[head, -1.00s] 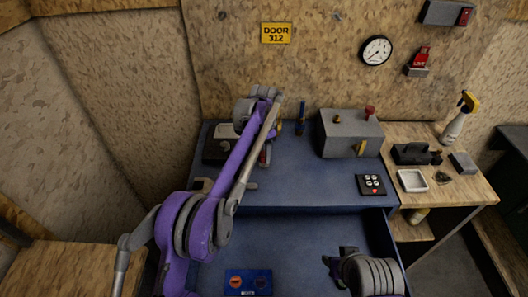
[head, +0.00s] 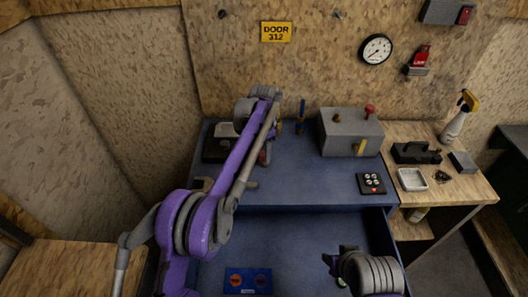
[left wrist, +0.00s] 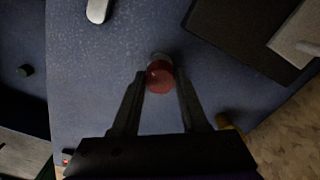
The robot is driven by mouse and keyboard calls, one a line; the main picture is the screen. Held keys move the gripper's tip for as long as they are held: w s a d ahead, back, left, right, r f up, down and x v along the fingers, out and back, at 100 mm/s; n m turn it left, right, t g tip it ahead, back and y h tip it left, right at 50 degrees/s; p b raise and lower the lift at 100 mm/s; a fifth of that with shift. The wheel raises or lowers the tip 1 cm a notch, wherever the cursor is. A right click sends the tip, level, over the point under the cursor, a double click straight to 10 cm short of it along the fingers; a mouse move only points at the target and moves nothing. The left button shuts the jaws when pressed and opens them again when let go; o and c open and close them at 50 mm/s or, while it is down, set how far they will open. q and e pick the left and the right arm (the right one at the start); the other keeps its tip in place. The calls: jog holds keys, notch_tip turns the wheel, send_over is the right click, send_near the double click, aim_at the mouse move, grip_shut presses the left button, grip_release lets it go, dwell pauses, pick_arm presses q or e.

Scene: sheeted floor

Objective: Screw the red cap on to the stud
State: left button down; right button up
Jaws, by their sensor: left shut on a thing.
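The red cap (left wrist: 159,80) is between the two fingers of my left gripper (left wrist: 160,82) in the left wrist view, and the gripper is shut on it. A pale grey rim shows just behind the cap; I cannot tell whether it is the stud or whether the cap touches it. In the head view my left gripper (head: 265,152) is low over the back left of the blue bench, mostly hidden by its own arm. My right gripper (head: 340,258) is over the open drawer at the lower right; its jaw opening is unclear.
The blue bench (head: 310,185) holds a grey box (head: 350,135) with a red knob, a blue upright tool (head: 301,118) and a black keypad (head: 371,184). A dark tray (head: 217,148) lies at the back left. The open drawer (head: 300,235) holds a blue panel (head: 248,281).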

pick_arm(q)
jog(key=shift+f, duration=0.75)
jog(key=c, duration=1.1)
grip_release()
grip_shut()
jog(key=m, duration=0.3)
jog(key=shift+r+m, duration=0.1)
jog(key=shift+m, duration=0.2)
jog(key=m, duration=0.4)
jog(key=shift+m, duration=0.3)
jog(key=m, duration=0.6)
jog(key=shift+p, duration=0.35)
jog(key=m, duration=0.5)
